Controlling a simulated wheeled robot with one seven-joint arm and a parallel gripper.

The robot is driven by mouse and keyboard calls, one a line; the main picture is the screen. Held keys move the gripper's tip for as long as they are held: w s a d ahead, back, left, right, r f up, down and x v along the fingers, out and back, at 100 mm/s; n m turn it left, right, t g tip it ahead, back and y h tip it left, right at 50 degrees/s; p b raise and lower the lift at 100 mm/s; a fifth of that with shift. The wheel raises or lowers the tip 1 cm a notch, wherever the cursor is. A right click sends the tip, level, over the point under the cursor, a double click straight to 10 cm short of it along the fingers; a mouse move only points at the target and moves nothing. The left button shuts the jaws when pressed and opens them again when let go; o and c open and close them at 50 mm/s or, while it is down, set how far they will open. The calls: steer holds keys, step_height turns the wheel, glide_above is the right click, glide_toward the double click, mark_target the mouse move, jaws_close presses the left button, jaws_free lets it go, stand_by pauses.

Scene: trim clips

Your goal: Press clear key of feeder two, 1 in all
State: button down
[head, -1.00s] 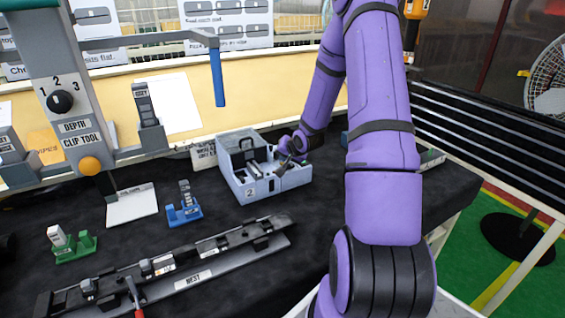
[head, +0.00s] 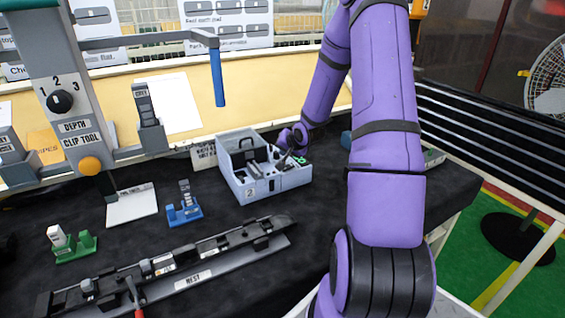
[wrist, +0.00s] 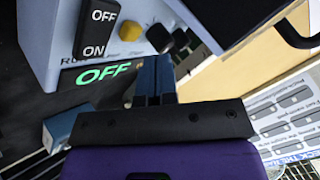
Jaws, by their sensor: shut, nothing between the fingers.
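Feeder two (head: 262,184) is a light blue-grey open box marked 2, standing at the middle of the dark bench. In the wrist view its side panel (wrist: 52,45) fills the upper left. That panel carries a black OFF/ON rocker switch (wrist: 97,28), a yellow button (wrist: 131,31) and a black knob (wrist: 159,38). Green lit OFF lettering (wrist: 104,73) shows below them. No label reading clear is legible. My gripper (wrist: 154,66) is shut and empty, its fingertips just below the knob and button; whether they touch the panel I cannot tell.
The clip tool stand (head: 72,90) with a blue-handled lever (head: 217,78) rises at the left. A long nest rail (head: 190,262) lies in front of the feeder. A blue holder (head: 184,213) and a green holder (head: 76,246) stand left of it. Bare bench lies between feeder and rail.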

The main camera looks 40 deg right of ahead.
steer(key=shift+r, duration=2.25)
